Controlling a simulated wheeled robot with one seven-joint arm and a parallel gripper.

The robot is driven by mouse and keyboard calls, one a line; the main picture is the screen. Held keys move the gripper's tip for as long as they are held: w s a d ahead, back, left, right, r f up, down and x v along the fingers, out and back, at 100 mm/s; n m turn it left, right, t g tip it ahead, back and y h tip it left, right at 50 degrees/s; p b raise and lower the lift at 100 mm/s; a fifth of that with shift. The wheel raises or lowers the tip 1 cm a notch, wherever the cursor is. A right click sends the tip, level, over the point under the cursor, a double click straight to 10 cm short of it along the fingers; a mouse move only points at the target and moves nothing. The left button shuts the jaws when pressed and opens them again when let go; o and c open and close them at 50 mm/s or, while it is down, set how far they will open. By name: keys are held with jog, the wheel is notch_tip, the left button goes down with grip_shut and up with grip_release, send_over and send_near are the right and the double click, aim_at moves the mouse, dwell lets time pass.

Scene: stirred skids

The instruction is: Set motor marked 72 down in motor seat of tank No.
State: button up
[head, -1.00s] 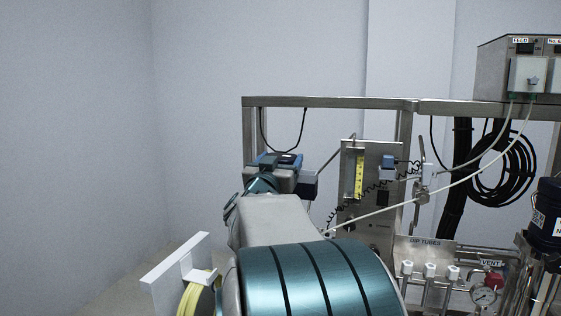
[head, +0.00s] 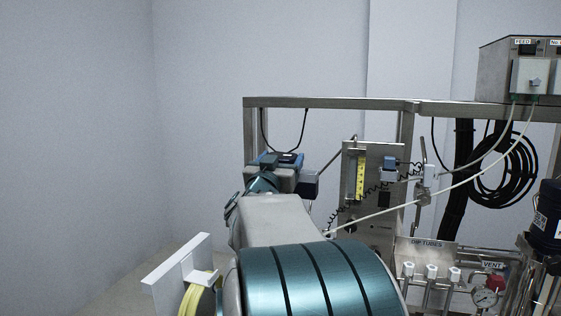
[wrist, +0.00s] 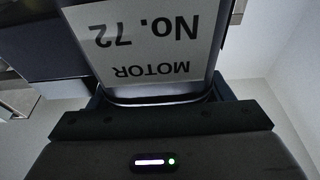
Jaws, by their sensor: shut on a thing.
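The motor marked 72 (wrist: 150,40) fills the upper middle of the wrist view. Its white label reads "MOTOR No. 72" upside down. My gripper (wrist: 158,100) is shut on it, with dark jaw parts at both sides of its near end. In the head view my arm reaches away toward the steel frame, and my gripper (head: 280,170) is small at its far end. The motor's outline cannot be clearly told from the gripper there. No motor seat can be made out in either view.
A steel frame (head: 330,103) stands behind my arm, with a gauge panel (head: 372,165), coiled black cable (head: 503,170) and a slanting pale hose. A dark blue labelled motor (head: 546,215) stands at the right edge near the dip tubes (head: 430,272). Open wall lies left.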

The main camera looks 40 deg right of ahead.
jog(key=shift+s+f+b, duration=0.15)
jog(key=shift+b, duration=0.25)
dwell(2.0)
jog(key=shift+r+p, duration=0.3)
jog(key=shift+r, duration=0.05)
dwell(0.5)
jog(key=o, duration=1.9)
jog(key=shift+a, duration=0.1)
jog(key=shift+f, duration=0.3)
jog(key=b+v, duration=0.1)
jog(key=v, duration=0.5)
jog(key=b+v, duration=0.1)
jog(key=v, duration=0.6)
jog(key=shift+s+a+r+b, duration=0.1)
jog(key=shift+a+r+b, duration=0.05)
jog(key=shift+a+b, duration=0.2)
